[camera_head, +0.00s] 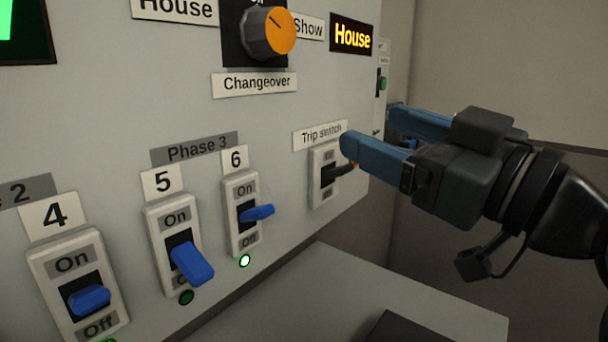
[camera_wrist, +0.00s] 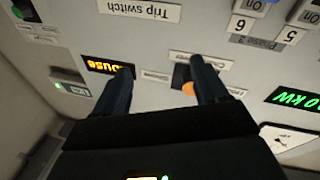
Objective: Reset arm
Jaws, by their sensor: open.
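My gripper (camera_head: 370,130) is at the right in the head view, its two blue fingers spread and nothing between them. The right finger there overlaps the changeover knob (camera_wrist: 181,76). My arm reaches in from the right edge of the head view.
Blue-levered switches 4 (camera_head: 88,298), 5 (camera_head: 190,262) and 6 (camera_head: 255,214) stick out from the panel. A grey ledge (camera_head: 400,285) lies below. Open space lies before the right wall (camera_head: 490,70).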

